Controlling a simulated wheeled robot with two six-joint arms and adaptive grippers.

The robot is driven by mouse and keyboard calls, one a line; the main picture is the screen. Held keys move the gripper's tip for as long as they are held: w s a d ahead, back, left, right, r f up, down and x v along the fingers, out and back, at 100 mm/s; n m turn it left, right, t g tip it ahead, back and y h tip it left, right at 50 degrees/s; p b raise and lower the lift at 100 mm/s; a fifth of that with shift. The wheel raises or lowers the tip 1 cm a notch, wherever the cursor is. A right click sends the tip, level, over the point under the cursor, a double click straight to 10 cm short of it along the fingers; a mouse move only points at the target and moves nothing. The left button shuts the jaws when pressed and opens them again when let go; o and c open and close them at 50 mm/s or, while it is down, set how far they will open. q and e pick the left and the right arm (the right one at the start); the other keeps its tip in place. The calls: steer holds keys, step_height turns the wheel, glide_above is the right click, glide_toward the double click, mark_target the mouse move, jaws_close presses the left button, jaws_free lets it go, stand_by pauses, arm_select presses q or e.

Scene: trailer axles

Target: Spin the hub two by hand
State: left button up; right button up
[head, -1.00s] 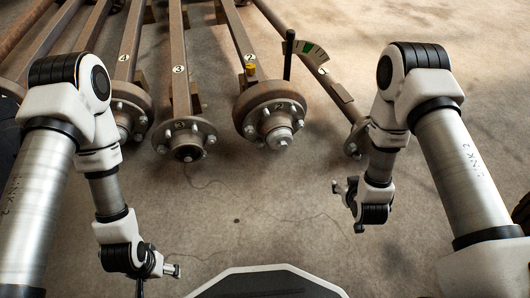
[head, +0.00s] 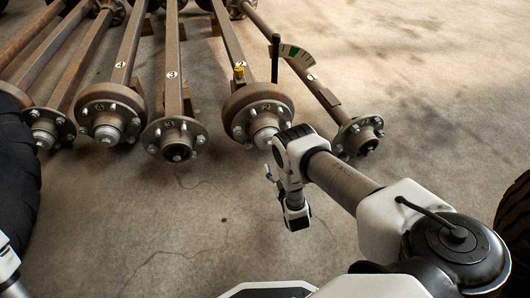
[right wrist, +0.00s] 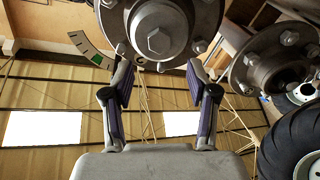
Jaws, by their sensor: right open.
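Hub two (head: 265,122) is a rusty drum hub with several studs and a silver centre cap, at the near end of the axle marked 2. My right forearm overlaps its lower right edge in the head view. My right gripper (head: 269,176) is small there, just below the hub. In the right wrist view hub two (right wrist: 160,30) fills the top with its hex-ended cap. The open, empty fingers of my right gripper (right wrist: 158,78) point toward it, one on each side, with a gap between them. Contact with the hub cannot be told. My left gripper is out of view.
Hub three (head: 175,138) stands left of hub two, hub four (head: 110,114) farther left. Hub one (head: 358,137) is on the right. A black post (head: 275,58) and a gauge with a green band (head: 297,54) rise behind hub two. Floor in front is clear.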

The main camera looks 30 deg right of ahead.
steer(key=b+x, duration=0.3)
steer(key=x, duration=0.4)
steer(key=shift+w+b, duration=0.3)
steer(key=shift+d, duration=0.15)
jaws_close()
